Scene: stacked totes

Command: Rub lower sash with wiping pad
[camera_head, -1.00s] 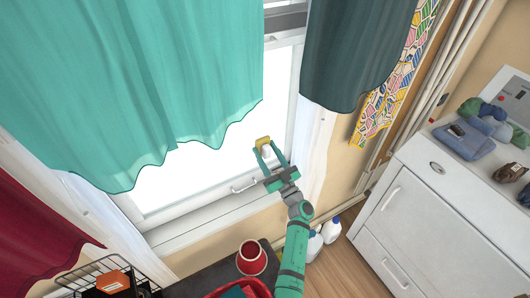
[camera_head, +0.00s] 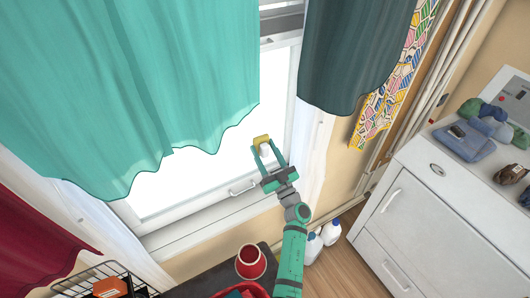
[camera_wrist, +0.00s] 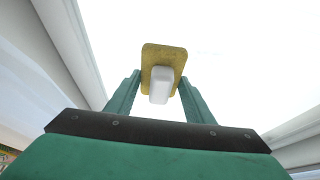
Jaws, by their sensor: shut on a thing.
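The wiping pad (camera_head: 261,140) is a yellow pad with a white grip block. My gripper (camera_head: 267,158) is shut on the white block, and the pad is at its far end, in front of the bright pane. In the wrist view the pad (camera_wrist: 164,57) is between the two green fingers (camera_wrist: 160,92), flat side toward the glass. I cannot tell whether it touches the glass. The lower sash (camera_head: 205,214) is a white frame around a bright pane, with a small handle (camera_head: 242,188) on its bottom rail. Teal curtains cover its upper left.
A teal curtain (camera_head: 120,90) and a dark curtain (camera_head: 352,50) hang on either side of the pad. A red cup (camera_head: 250,262) and a wire basket (camera_head: 95,283) stand below the window. A white cabinet (camera_head: 440,210) is at right, with white bottles (camera_head: 322,238) on the floor beside it.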

